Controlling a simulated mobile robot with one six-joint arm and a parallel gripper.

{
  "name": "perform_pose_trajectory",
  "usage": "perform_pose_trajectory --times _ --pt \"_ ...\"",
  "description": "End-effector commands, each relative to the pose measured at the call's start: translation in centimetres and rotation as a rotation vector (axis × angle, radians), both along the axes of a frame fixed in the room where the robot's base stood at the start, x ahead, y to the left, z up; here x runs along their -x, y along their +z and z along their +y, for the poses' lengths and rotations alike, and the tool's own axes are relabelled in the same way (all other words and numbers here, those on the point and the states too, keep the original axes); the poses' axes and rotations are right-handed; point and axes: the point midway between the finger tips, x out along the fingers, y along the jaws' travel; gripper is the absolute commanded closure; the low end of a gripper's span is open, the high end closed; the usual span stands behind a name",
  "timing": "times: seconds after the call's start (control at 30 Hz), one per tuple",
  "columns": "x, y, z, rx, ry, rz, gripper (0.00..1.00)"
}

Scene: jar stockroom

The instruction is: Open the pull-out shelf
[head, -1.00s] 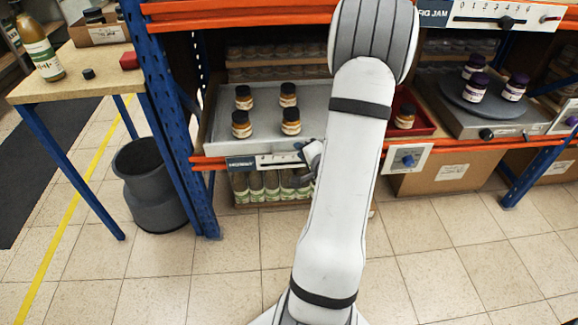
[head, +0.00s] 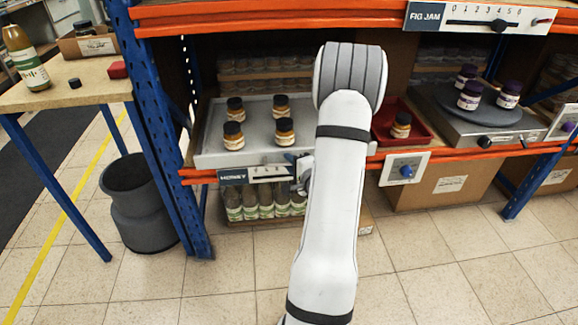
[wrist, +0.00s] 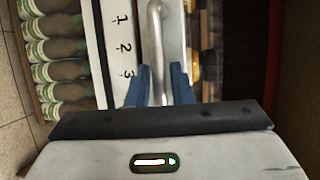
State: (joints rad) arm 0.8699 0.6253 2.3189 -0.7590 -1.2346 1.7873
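The pull-out shelf is a grey metal tray (head: 212,148) in the blue and orange rack, holding several dark-lidded amber jars (head: 284,131). Its front has a dark "HONEY" label (head: 233,176) and a numbered white strip, which shows in the wrist view (wrist: 118,45). A metal bar handle (wrist: 157,40) on the front runs between the two blue fingers of my gripper (wrist: 159,85). The fingers lie close on either side of the bar; whether they press on it is unclear. In the head view my arm hides part of the shelf's right side.
Green-labelled bottles (head: 250,205) stand below the shelf. To the right are a red tray (head: 383,125) with a jar and a turntable (head: 450,108) with purple-lidded jars. A grey bin (head: 140,210) stands left of the blue post (head: 160,150). The floor in front is clear.

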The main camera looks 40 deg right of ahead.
Motion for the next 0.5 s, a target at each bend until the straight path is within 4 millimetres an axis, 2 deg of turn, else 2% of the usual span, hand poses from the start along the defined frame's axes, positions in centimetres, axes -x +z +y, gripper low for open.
perform_pose_trajectory --times 0.17,0.4,0.5 --pt "0.02 0.02 -0.03 0.000 -0.001 0.000 0.80" --pt "0.05 0.03 -0.06 0.000 -0.001 0.000 1.00" --pt "0.07 0.03 -0.07 0.000 -0.002 0.000 1.00"
